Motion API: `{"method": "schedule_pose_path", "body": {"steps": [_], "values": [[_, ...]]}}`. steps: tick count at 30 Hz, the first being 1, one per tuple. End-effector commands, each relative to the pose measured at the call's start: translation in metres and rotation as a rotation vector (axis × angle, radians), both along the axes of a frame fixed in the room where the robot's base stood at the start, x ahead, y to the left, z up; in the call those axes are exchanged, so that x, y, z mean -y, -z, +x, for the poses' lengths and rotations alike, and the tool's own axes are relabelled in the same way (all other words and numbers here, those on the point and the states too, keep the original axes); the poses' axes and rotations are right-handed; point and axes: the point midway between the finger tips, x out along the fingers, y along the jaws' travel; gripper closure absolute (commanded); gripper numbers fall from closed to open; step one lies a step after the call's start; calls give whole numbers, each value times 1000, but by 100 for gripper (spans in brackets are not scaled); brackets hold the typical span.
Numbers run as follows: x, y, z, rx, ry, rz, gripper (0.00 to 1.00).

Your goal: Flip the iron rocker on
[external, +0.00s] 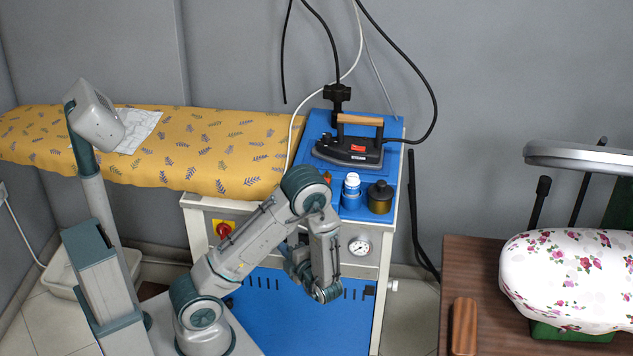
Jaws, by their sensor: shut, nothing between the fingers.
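The ironing station (393,225) is a cream cabinet with a blue top and a blue lower front. Its front panel bears a red rotary knob on a yellow plate (224,229) at left and a round pressure gauge (360,247) at right. No rocker can be made out; my forearm and wrist cover the panel between knob and gauge. The black iron (350,151) with a wooden handle rests on the blue top. My gripper (299,265) is in front of the panel, left of the gauge, shut and empty. Its fingertips are small and partly hidden, so contact with the panel cannot be told.
A white-capped blue bottle (351,190) and a dark-capped brown jar (380,197) stand at the top's front edge. A yellow patterned board (205,150) extends left. A brown table (480,280) with a floral pressing pad (570,278) is at right. Cables hang above the iron.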

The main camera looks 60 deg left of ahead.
Motion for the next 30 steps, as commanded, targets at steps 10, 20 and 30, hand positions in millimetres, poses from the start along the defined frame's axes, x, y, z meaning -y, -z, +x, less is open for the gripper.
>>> {"method": "schedule_pose_path", "body": {"steps": [10, 20, 30], "values": [[-1, 0, 2, 0, 0, 1, 100], [-4, 2, 5, 33, -1, 31, 100], [21, 4, -19, 27, 3, 31, 100]]}}
